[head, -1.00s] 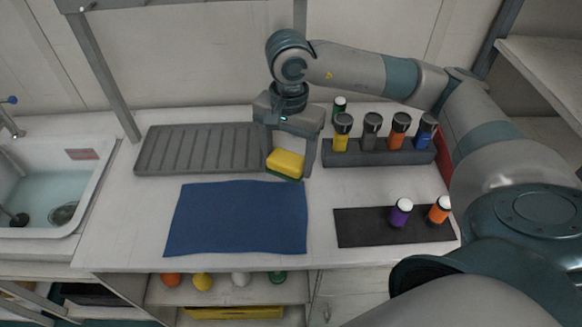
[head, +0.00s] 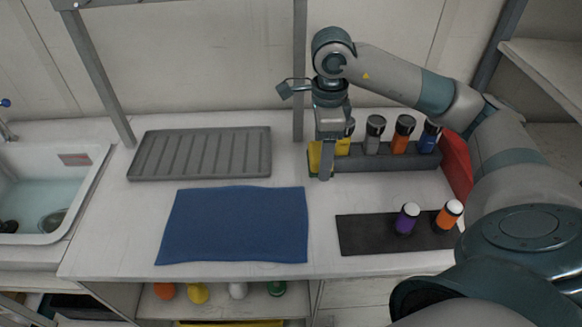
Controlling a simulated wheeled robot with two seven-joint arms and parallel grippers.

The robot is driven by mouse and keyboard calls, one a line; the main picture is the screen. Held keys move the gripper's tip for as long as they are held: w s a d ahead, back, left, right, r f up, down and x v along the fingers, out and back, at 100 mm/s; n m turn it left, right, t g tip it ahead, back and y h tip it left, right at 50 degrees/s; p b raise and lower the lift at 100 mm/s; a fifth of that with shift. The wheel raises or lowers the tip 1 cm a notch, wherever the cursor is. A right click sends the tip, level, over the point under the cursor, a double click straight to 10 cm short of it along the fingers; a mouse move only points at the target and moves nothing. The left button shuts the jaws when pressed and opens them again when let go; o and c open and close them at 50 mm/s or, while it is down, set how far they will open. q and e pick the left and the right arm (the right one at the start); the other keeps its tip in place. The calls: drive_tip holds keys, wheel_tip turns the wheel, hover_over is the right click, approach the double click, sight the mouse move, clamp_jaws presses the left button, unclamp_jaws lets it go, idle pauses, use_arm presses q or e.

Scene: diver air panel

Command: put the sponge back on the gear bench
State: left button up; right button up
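The gripper points down and is turned nearly edge-on, so a finger hides part of the sponge. I cannot tell whether the sponge touches the surface below it. The white bench top (head: 230,275) lies under it, with a grey ribbed tray (head: 200,153) at the back left and a blue cloth (head: 235,225) in front. My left gripper is not in view.
The grey rack (head: 385,161) holds yellow, grey, orange and blue bottles in a row. A black mat (head: 365,235) carries a purple bottle (head: 407,218) and an orange one (head: 448,215). A sink (head: 75,190) is at the left. Bare bench shows between tray and rack.

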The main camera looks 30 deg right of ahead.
drive_tip(key=shift+w, duration=0.1)
drive_tip(key=w+f+p, duration=0.3)
drive_tip(key=w+f, duration=0.1)
drive_tip(key=w, duration=0.2)
drive_tip(key=p, duration=0.1)
hover_over(292, 167)
drive_tip(key=f, duration=0.2)
drive_tip(key=shift+s+f, duration=0.3)
drive_tip(key=shift+w+f, duration=0.25)
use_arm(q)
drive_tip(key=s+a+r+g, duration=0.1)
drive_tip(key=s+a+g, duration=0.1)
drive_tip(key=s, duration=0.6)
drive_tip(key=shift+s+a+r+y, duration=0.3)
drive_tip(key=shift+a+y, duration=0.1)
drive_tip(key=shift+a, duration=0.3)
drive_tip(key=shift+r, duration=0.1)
use_arm(e)
drive_tip(key=shift+f, duration=0.1)
drive_tip(key=shift+f+p, duration=0.35)
drive_tip(key=shift+p, duration=0.1)
wheel_tip(292, 167, down, 3)
drive_tip(key=shift+r+p, duration=0.15)
drive_tip(key=shift+p, duration=0.5)
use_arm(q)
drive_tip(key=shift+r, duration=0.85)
use_arm(e)
drive_tip(key=shift+f, duration=0.2)
